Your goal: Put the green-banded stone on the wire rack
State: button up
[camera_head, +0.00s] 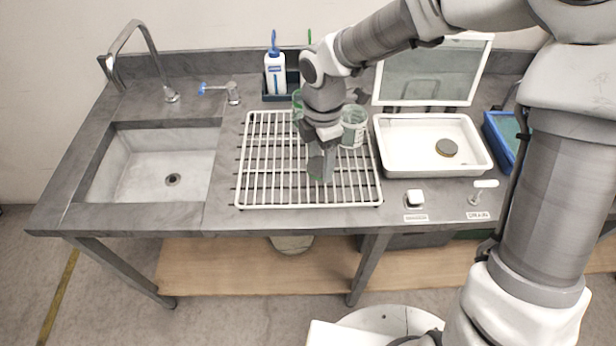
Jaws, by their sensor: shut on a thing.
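The white wire rack (265,160) lies flat on the grey bench, right of the sink. My gripper (322,172) points down over the right half of the rack. It is shut on a dark grey-green round stone (315,168), seen partly behind the fingers. Its green band is not clear at this size. I cannot tell whether the stone touches the rack's wires. Another dark round stone (446,148) lies in the white tray (400,171) right of the rack.
The tray's clear lid (425,75) stands open behind it. Greenish glass containers (353,128) stand close behind my gripper. A white bottle (275,74), a blue tray (497,135), a white knob (415,196) and a white-handled lever (484,184) are around. The rack's left half is clear.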

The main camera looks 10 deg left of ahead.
aim_at(308, 168)
jog(key=shift+s+a+f, duration=0.3)
jog(key=shift+a+f, duration=0.15)
jog(key=shift+a, duration=0.15)
jog(key=shift+s+a+f, duration=0.25)
jog(key=shift+a+f, duration=0.15)
jog(key=shift+a, duration=0.2)
jog(key=shift+f+b, duration=0.4)
jog(key=shift+f, duration=1.5)
jog(key=shift+f, duration=0.2)
jog(key=o, duration=1.4)
jog(key=shift+r, duration=0.1)
notch_tip(308, 168, up, 12)
jog(key=shift+r+p, duration=0.1)
jog(key=shift+p, duration=0.95)
